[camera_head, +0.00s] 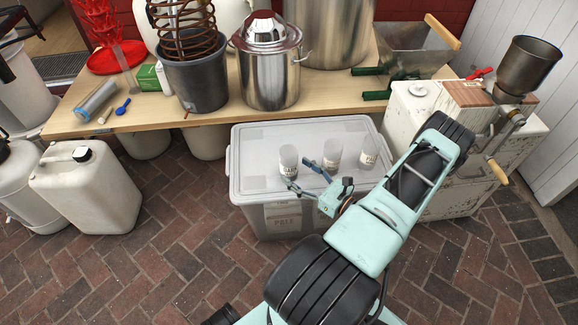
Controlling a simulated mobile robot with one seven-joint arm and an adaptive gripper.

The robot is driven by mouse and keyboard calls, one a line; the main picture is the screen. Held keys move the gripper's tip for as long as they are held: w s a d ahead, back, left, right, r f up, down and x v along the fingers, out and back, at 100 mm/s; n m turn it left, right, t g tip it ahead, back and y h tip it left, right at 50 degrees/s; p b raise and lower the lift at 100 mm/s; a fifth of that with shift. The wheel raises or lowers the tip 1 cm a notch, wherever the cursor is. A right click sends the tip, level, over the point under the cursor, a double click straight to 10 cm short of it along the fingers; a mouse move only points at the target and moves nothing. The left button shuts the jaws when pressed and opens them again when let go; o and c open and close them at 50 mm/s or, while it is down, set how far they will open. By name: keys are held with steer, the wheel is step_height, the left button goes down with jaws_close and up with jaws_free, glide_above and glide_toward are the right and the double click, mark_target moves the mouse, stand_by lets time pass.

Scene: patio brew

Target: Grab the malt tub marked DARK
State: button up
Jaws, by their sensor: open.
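Three small clear tubs with pale labels stand upright on the lid of a grey storage bin (250,183): a left tub (288,158), a middle tub (332,152) and a right tub (368,153). Their labels are too small to read, so I cannot tell which says DARK. My gripper (299,172) is open over the lid. Its fingers reach toward the left tub, one tip in front of it and one to its right. I cannot tell whether they touch it. The middle tub is just beyond my gripper. My arm comes in from the lower right.
A white cabinet with a grain mill (528,65) stands right. A white jerrycan (88,190) stands on the left floor.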

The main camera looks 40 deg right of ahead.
mark_target(295, 168)
steer(key=w+b, duration=0.1)
steer(key=w, duration=0.4)
steer(key=shift+a+f, duration=0.1)
steer(key=c, duration=1.3)
